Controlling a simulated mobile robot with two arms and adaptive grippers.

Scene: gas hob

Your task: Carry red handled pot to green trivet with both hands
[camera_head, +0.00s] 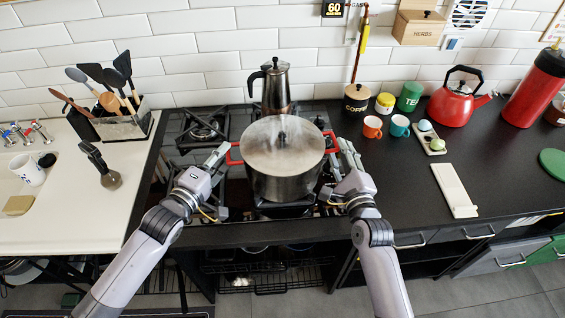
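The steel pot (284,180) with a lid and red handles stands on the front of the gas hob, with steam over it. Its left red handle (234,153) and right red handle (331,143) stick out at the sides. My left gripper (222,182) is beside the pot's left side, fingers spread, the upper fingertip close to the left handle. My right gripper (337,172) is at the pot's right side, fingers spread, the upper finger close to the right handle. Whether either touches a handle is unclear. The green trivet (554,163) lies on the black counter at the far right, partly cut off.
A moka pot (277,88) stands behind the pot. Right of the hob are cups (373,127), canisters (410,96), an egg tray (432,143), a white slab (454,190) and a red kettle (455,103). The counter between slab and trivet is clear.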

